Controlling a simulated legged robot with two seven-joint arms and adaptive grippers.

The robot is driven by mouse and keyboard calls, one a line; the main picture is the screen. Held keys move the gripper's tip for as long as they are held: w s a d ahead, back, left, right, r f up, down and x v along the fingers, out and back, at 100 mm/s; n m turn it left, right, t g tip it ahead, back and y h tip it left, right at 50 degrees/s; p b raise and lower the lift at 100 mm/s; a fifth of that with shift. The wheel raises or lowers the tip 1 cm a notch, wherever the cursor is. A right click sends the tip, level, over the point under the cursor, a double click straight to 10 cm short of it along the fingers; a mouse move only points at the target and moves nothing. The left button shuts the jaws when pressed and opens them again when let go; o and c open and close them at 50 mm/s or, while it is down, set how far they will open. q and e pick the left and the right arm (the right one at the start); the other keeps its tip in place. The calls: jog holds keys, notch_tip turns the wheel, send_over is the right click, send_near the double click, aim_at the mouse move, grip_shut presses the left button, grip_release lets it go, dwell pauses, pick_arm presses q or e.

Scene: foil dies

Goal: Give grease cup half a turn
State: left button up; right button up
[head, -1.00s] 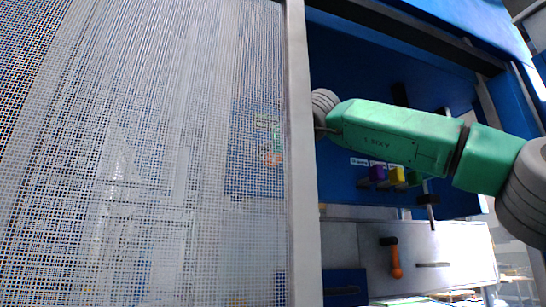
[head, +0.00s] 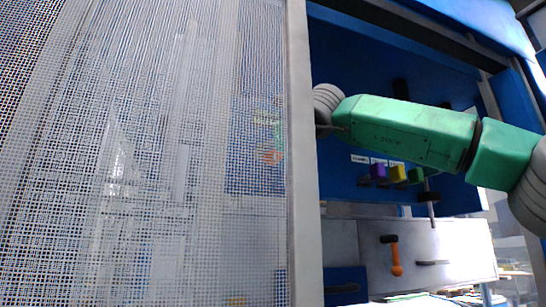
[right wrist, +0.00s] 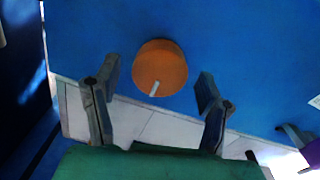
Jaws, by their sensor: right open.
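The grease cup (right wrist: 160,62) is a round orange cap on a blue panel in the right wrist view. A short white mark on it points down and slightly left. My right gripper (right wrist: 157,82) is open, with one finger on each side of the cup. No finger clearly touches it; the exact depth is hard to judge. In the head view my green right arm reaches left behind the door frame. My right gripper (head: 267,130) shows there only faintly through the mesh, with a blurred orange patch by it. My left gripper is not in view.
A mesh guard (head: 130,160) with a grey frame post (head: 305,170) covers the left of the head view. Right of it, purple (head: 378,172), yellow (head: 397,174) and green (head: 415,175) blocks sit below the arm. An orange-handled lever (head: 396,262) hangs on a pale panel.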

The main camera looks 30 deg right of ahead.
jog(key=v, duration=1)
jog(key=shift+s, duration=0.3)
jog(key=shift+f, duration=0.1)
